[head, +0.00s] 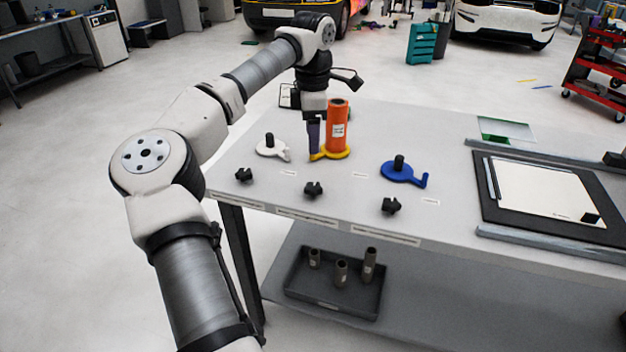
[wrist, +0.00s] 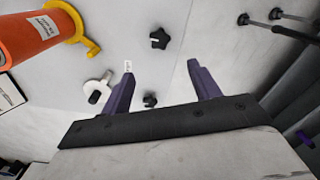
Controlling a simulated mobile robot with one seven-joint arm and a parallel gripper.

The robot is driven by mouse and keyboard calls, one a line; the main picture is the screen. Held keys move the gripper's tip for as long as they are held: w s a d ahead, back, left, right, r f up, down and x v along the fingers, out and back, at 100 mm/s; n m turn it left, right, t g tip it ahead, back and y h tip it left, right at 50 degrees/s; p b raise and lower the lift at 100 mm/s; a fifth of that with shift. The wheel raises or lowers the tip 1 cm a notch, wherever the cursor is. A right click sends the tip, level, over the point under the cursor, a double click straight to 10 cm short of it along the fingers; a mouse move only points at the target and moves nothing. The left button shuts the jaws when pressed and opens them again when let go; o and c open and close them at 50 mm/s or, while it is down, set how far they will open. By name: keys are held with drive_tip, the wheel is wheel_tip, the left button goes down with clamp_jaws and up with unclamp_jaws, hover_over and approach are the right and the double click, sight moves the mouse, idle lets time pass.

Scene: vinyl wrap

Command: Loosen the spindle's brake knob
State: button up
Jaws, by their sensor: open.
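Three black lobed knobs sit along the table's front edge: a left one (head: 243,174), a middle one (head: 313,188) and a right one (head: 391,205). Behind them stand a white spindle base (head: 271,149), a yellow base (head: 334,154) carrying an upright orange roll (head: 338,124), and a blue base (head: 402,173). My gripper (head: 314,150) is just left of the orange roll in the head view, pointing down. In the wrist view my gripper (wrist: 160,70) is open and empty. Two knobs show there, one beyond the fingertips (wrist: 159,38) and one between the fingers (wrist: 150,100), both untouched.
A black mat (head: 510,212) with a white sheet lies between grey rails on the table's right. A dark tray (head: 300,291) with several short tubes is on the lower shelf. The tabletop around the knobs is clear. The orange roll stands close beside my gripper.

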sight(313, 186)
wheel_tip(313, 186, down, 14)
drive_tip(key=shift+d+r+p, duration=0.1)
drive_tip(key=shift+r+p, duration=0.05)
drive_tip(key=shift+p, duration=1.05)
drive_tip(key=c, duration=1)
